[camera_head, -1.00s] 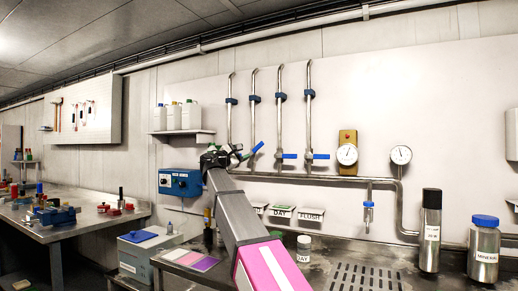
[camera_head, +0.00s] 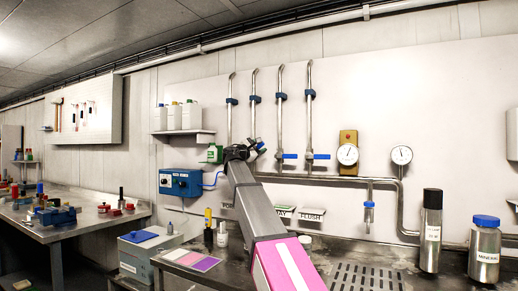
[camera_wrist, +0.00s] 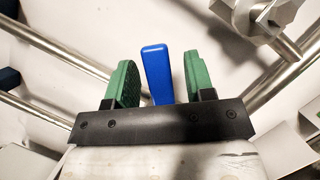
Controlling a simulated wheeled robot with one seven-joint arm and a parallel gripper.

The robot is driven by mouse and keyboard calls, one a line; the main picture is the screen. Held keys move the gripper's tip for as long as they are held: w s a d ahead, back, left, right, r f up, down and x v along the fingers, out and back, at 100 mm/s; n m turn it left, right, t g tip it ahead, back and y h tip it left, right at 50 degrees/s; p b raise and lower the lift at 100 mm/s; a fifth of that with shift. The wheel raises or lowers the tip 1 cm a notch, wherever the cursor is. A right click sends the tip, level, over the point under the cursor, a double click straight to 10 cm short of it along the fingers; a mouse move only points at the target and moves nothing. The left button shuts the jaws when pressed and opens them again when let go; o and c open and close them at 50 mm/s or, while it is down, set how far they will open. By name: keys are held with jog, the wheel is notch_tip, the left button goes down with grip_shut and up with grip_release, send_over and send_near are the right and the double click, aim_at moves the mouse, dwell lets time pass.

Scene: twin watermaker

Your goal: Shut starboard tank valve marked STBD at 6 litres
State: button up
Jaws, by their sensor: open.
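In the wrist view a blue valve lever (camera_wrist: 157,75) stands between my gripper's two green fingers (camera_wrist: 160,85). The fingers are open, with a gap on each side of the lever. In the head view my gripper (camera_head: 258,147) is at the wall pipes, in front of the lower part of the second pipe from the left. Two other blue levers (camera_head: 290,156) (camera_head: 318,156) point sideways on the pipes to the right. No STBD label is readable, and I cannot see a litre reading.
Labels for DAY (camera_head: 283,211) and FLUSH (camera_head: 312,214) sit below the pipes. Two round gauges (camera_head: 347,154) (camera_head: 401,155) are to the right. A blue control box (camera_head: 180,182) is left of my arm.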

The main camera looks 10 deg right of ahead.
grip_shut()
jog(key=shift+f, duration=0.1)
jog(key=shift+s+d+f+m+g+y, duration=0.2)
jog(key=shift+f+m+g, duration=0.4)
jog(key=shift+m, duration=0.85)
jog(key=shift+s+d+f+m+g+y, duration=0.15)
jog(key=shift+d+f+m+g+y, duration=0.15)
jog(key=shift+f+m, duration=0.8)
jog(key=shift+s+d+f+m+g+y, duration=0.15)
jog(key=shift+f+m+g+y, duration=0.2)
jog(key=shift+m, duration=1.4)
jog(key=shift+f+g, duration=0.1)
jog(key=shift+g, duration=0.15)
grip_release()
